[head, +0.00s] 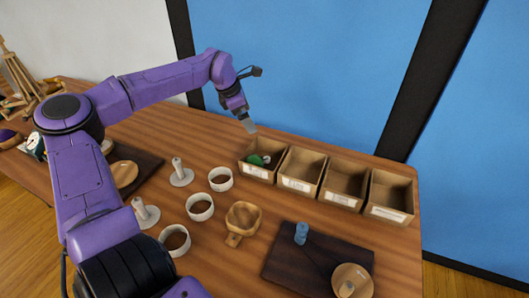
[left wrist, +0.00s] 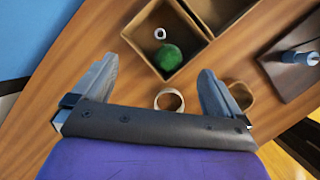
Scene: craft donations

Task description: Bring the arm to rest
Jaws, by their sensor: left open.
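My left gripper (head: 249,125) is raised at the back of the table, just above and behind the leftmost box (head: 259,173). In the left wrist view its two fingers (left wrist: 158,95) are spread apart with nothing between them. The leftmost box holds a green ball-like item (head: 254,160) and a small pale ring (left wrist: 160,34). The green item also shows in the left wrist view (left wrist: 168,57). My purple left arm crosses the left half of the head view. My right gripper shows in neither view.
Several labelled boxes (head: 392,210) stand in a row along the table's back right. White rings (head: 220,179), white spindles (head: 180,177) and a wooden scoop (head: 242,222) stand mid-table. A wooden easel (head: 18,75) is at far left.

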